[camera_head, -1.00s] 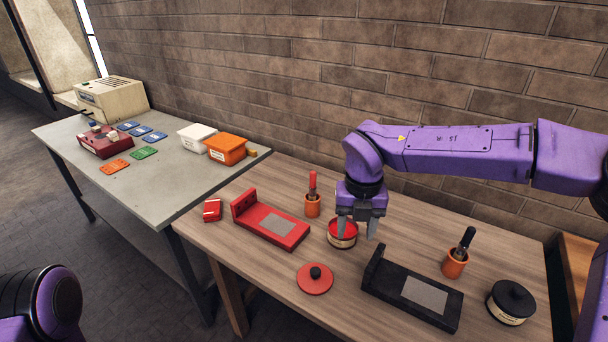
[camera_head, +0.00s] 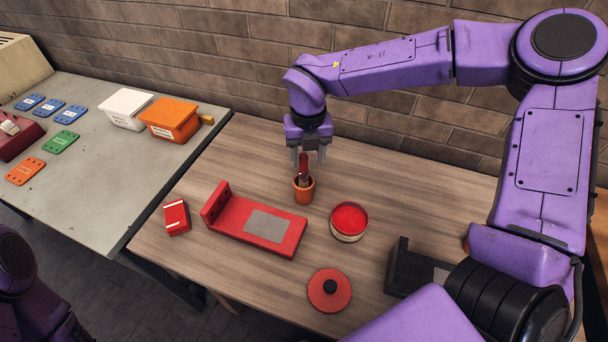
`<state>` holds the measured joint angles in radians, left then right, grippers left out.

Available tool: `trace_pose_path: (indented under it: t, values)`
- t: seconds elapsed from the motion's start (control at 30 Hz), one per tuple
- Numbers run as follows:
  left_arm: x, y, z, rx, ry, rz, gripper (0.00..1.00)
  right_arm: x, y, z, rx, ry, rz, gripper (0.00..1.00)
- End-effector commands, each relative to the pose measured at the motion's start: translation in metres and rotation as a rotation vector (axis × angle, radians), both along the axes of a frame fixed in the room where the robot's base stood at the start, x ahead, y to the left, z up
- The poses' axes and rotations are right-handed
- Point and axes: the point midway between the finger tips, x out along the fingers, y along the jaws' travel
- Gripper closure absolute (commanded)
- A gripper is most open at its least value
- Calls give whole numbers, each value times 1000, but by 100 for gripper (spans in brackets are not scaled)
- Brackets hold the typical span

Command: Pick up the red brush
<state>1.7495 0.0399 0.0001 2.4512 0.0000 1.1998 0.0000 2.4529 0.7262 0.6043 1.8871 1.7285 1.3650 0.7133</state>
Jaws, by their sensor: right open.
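The red brush (camera_head: 303,172) stands upright, handle up, in a small orange cup (camera_head: 304,193) near the back of the wooden table. My right gripper (camera_head: 308,160) is right above the cup, fingers pointing down. Its jaws are open, and the top of the brush handle shows between or just in front of the fingertips; I cannot tell which. The brush's lower end is hidden in the cup. My left gripper is not in view; only part of my left arm shows at the lower left.
A black stand (camera_head: 408,272) is partly hidden by my right arm. The brick wall closes off the back.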

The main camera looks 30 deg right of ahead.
Motion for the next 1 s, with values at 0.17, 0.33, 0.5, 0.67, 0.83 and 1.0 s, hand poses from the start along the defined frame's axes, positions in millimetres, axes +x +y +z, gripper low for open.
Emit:
trace_pose_path:
  t: [0.17, 0.33, 0.5, 0.67, 0.83, 1.0]
  values:
    - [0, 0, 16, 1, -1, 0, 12, 8, 1, -27, -2, 11, 0, 47]
    - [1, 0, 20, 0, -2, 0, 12, 9, 0, -54, -2, 7, -2, 47]
    - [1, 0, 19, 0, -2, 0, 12, 9, 0, -57, 0, 4, -2, 47]
    - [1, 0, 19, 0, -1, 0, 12, 10, 1, -57, 0, 4, -2, 76]
    - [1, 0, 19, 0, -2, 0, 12, 9, 0, -57, 0, 4, -2, 100]
    - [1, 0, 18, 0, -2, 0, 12, 9, 0, -57, -1, 5, -3, 100]
